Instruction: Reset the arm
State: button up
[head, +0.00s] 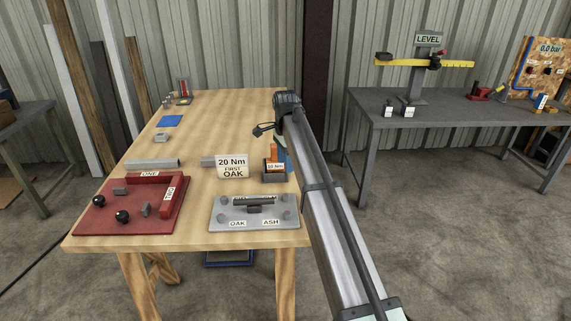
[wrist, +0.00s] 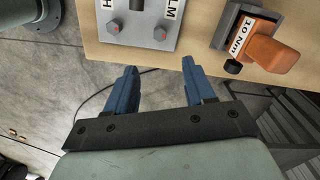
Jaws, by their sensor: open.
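My gripper (wrist: 157,70) shows in the wrist view with its two blue fingers apart and nothing between them. It hangs over the floor just off the wooden workbench's edge. The bench's edge (wrist: 205,62) runs across the top of that view. In the head view my arm reaches up along the bench's right side, and most of the gripper is hidden behind it. A grey plate with bolts (wrist: 172,36) and an orange tool (wrist: 272,53) in a grey holder marked 10 Nm lie just beyond the fingertips in the wrist view.
The workbench (head: 205,128) also carries a red tray (head: 110,222), a card reading 20 Nm FIRST OAK (head: 232,167) and a blue square (head: 169,121). A dark table (head: 440,112) with a yellow level beam (head: 400,63) stands at the right. Open concrete floor lies between them.

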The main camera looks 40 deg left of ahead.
dwell(0.4)
jog(key=w+d+f+n, duration=0.1)
jog(key=w+d+f, duration=0.2)
jog(key=d+f, duration=0.6)
jog(key=w+d+f, duration=0.4)
jog(key=d, duration=1)
jog(key=w+d+f+n, duration=0.1)
jog(key=w+d+f, duration=0.2)
jog(key=d+f, duration=0.6)
jog(key=s+d+f+n, duration=0.1)
jog(key=s+d+f, duration=0.15)
jog(key=d, duration=0.75)
jog(key=s+d+f, duration=0.2)
jog(key=d+f, duration=0.2)
jog(key=d, duration=0.6)
jog(key=s+d+f+n, duration=0.1)
jog(key=s+d+f, duration=0.2)
jog(key=d, duration=0.7)
jog(key=s+d+f+n, duration=0.1)
jog(key=s+d+f, duration=0.3)
jog(key=s+d, duration=0.6)
jog(key=s+f+g, duration=0.3)
jog(key=s+f, duration=0.7)
jog(key=s, duration=0.3)
jog(key=s+d+f+g, duration=0.1)
jog(key=s+f+g, duration=0.2)
jog(key=s+f, duration=0.7)
jog(key=s, duration=0.4)
jog(key=shift+s+d+g, duration=0.3)
jog(key=shift+g, duration=0.1)
